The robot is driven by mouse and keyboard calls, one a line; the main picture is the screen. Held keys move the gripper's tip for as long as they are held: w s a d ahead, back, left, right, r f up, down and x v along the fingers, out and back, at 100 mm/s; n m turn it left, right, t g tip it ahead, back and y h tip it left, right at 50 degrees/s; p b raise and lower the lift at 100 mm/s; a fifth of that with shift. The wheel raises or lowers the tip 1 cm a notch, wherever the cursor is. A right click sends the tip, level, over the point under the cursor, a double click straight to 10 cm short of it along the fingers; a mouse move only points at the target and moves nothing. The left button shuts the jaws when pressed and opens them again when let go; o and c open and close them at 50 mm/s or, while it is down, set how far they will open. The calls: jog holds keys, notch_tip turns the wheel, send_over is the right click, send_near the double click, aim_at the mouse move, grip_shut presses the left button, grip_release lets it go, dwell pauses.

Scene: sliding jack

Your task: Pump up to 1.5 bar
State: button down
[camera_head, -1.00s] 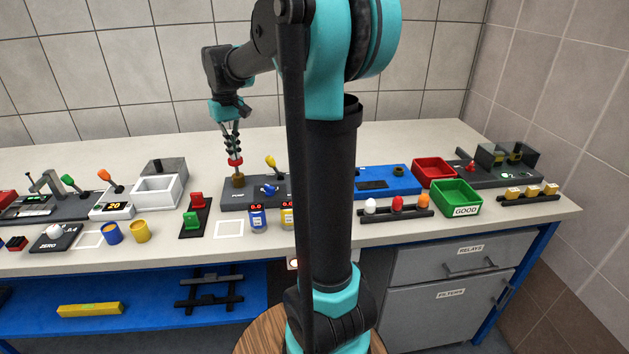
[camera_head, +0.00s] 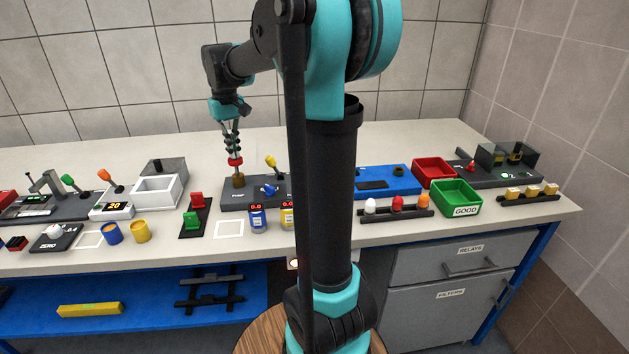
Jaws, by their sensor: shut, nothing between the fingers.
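The pump is a dark base labelled PUMP (camera_head: 235,196) on the bench, left of my arm's column. A brass-coloured cylinder (camera_head: 238,181) stands at its left part, with a red knob (camera_head: 235,161) above it. My gripper (camera_head: 233,152) points down over the knob, its shut fingers at or just above the knob; I cannot tell whether they touch. A blue valve handle (camera_head: 270,189) and a yellow lever (camera_head: 271,161) are on the same base.
Red and green switches (camera_head: 195,210) stand left of the pump. A white box (camera_head: 157,190) is further left. Right of my arm are a blue base (camera_head: 400,179), a red bin (camera_head: 434,170) and a green GOOD bin (camera_head: 455,197). A white-outlined square (camera_head: 229,229) is bare.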

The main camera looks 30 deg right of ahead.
dwell(0.4)
jog(key=shift+r, duration=3)
jog(key=shift+s, duration=0.1)
